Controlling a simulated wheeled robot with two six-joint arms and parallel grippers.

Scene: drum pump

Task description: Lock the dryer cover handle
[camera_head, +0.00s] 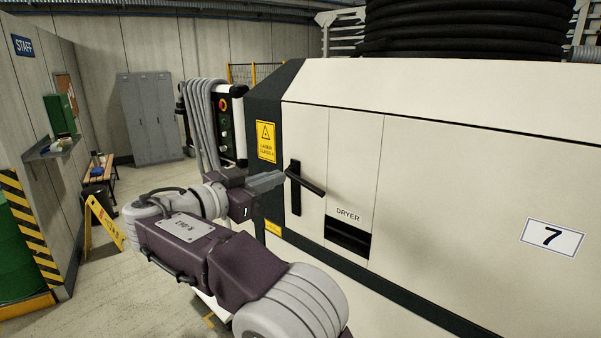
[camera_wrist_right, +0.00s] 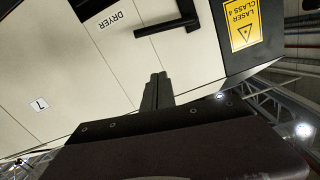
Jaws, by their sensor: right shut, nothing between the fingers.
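The dryer cover handle (camera_head: 307,181) is a black lever on a narrow cream panel, left of the DRYER label. It has an upright mounting strip, and its arm slopes down to the right. In the right wrist view, the handle (camera_wrist_right: 168,27) lies beyond the fingertips, with a visible gap in the picture. My right gripper (camera_head: 281,177) is shut and empty, its fingertips just left of the handle's upper part. Its closed fingers also show in the right wrist view (camera_wrist_right: 158,78). Whether they touch the handle is unclear. My left gripper is out of view.
The dryer label and dark slot (camera_head: 348,237) sit right of the handle. A yellow laser warning sign (camera_head: 265,141) is on the dark edge to its left. A control box (camera_head: 224,122) with hoses stands behind my arm. Open floor lies left, with a yellow floor sign (camera_head: 104,223).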

